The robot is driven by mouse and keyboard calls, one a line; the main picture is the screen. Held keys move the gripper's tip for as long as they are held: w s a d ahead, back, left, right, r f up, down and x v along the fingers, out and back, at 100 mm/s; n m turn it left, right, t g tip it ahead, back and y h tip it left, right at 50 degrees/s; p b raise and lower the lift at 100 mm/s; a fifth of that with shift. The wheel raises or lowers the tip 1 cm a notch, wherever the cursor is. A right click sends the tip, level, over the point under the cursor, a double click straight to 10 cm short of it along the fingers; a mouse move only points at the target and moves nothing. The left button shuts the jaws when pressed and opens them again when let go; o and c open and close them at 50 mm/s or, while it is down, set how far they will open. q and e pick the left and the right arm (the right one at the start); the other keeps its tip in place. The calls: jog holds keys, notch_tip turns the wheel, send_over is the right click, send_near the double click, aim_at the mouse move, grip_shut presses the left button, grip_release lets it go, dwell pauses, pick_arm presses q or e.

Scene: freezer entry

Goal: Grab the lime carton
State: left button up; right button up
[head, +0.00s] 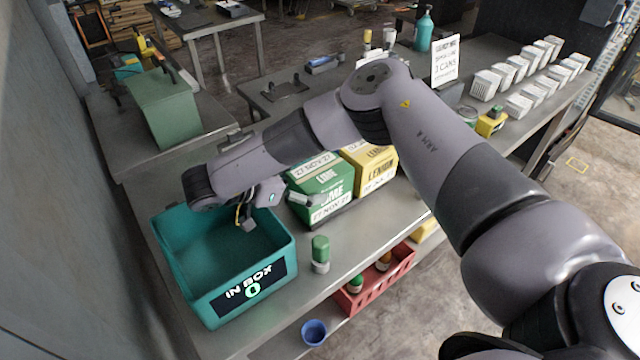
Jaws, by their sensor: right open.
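The lime carton (333,207) is a green box with white labels reading LIME. It stands upright on the metal table, left of the yellow lemon carton (381,164). My right gripper (270,207) is open and empty at the left side of the lime carton, above the right rear part of the teal bin. One finger shows close to the carton's left face; I cannot tell whether it touches. My right forearm passes above and behind both cartons. My left gripper is not in view.
The open teal bin (212,306) labelled IN BOX stands on the left. A green-capped jar (320,253) stands in front of the lime carton. A red crate (377,288) and a blue cup (314,332) sit lower down. Several white baskets (486,84) stand at the back right.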

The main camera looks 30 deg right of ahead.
jog(key=x, duration=0.3)
jog(key=shift+w+d+f, duration=0.1)
jog(key=shift+w+d, duration=0.15)
jog(key=shift+a, duration=0.1)
jog(key=shift+c, duration=0.7)
jog(key=c, duration=1.6)
jog(key=shift+c, duration=0.3)
